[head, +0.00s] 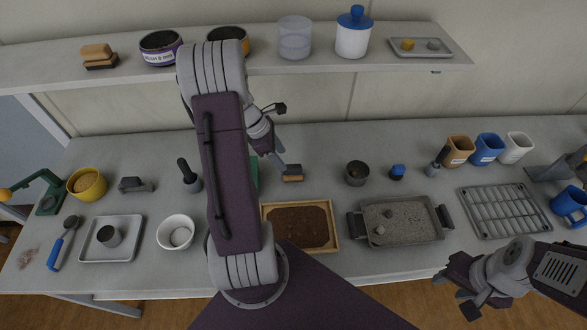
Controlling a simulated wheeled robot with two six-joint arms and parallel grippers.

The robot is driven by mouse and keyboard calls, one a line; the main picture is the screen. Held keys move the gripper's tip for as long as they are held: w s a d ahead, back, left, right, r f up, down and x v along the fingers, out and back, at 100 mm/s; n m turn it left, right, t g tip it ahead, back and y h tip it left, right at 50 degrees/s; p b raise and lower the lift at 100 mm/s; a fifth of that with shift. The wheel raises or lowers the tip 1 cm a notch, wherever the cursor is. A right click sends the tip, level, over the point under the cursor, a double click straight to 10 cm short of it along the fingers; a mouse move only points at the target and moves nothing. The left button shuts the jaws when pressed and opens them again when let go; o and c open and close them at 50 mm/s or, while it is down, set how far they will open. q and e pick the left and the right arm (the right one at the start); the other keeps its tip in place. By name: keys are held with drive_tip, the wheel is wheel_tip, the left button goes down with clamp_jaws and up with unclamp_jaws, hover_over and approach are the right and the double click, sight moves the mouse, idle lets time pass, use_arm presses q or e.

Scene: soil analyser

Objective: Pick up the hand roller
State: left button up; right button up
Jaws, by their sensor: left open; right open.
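A dark grey tool with a cylindrical body and a short handle, which looks like the hand roller (133,185), lies on the bench at the left, between a yellow pot and a dark-handled tool. My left gripper (277,162) is open above the back middle of the bench, well to the right of the roller. A small wood-based block (292,178) lies close to its fingertips; whether they touch it I cannot tell. My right gripper (456,292) is open and empty at the front right edge. My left arm hides part of the middle of the bench.
A yellow pot (87,183), a metal tray (83,254) with a cup and a white bowl (176,233) stand near the roller. A soil tray (333,240), a grey stone-filled tray (402,238) and a wire rack (505,211) lie rightward. A shelf (350,68) runs above the back.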

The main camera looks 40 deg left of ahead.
sight(293, 166)
use_arm(q)
drive_tip(key=w+f, duration=0.2)
drive_tip(key=f, duration=0.1)
drive_tip(key=shift+d, duration=0.4)
drive_tip(key=x, duration=0.4)
drive_tip(key=shift+d, duration=0.45)
drive_tip(key=shift+w+f, duration=0.2)
drive_tip(key=shift+f, duration=0.05)
drive_tip(key=shift+s+r, duration=0.1)
drive_tip(key=shift+s, duration=0.05)
clamp_jaws()
